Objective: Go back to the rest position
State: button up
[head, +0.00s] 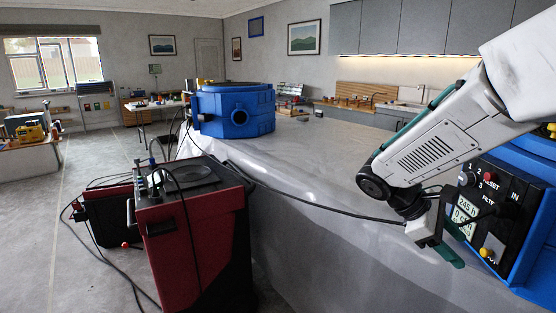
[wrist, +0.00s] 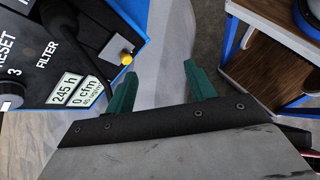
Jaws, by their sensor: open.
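My gripper (wrist: 162,88) shows in the wrist view with its two green fingers spread apart and nothing between them. In the head view my gripper (head: 450,247) hangs at the right, close in front of the blue machine's black control panel (head: 478,212). The panel carries buttons, small displays and a yellow knob (head: 485,252). In the wrist view the yellow knob (wrist: 126,59) lies up and left of the fingers, apart from them. I cannot tell in the head view whether a finger touches the panel.
A long grey-covered table (head: 300,190) fills the middle. A blue round vessel (head: 236,110) stands at its far end. A red and black machine (head: 190,235) with black cables stands at the left. A wooden shelf unit (wrist: 265,65) is at upper right in the wrist view. Open floor lies at far left.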

jog(key=s+a+r+m+t+y, duration=0.1)
jog(key=s+a+m+y, duration=0.3)
jog(key=s, duration=0.5)
jog(key=s+a+r+m+t+y, duration=0.2)
jog(key=s+a+m+t+y, duration=0.2)
jog(key=s, duration=0.6)
jog(key=shift+s+a+r+m+y, duration=0.3)
jog(key=shift+a+m+y, duration=0.15)
jog(key=shift+m+y, duration=0.4)
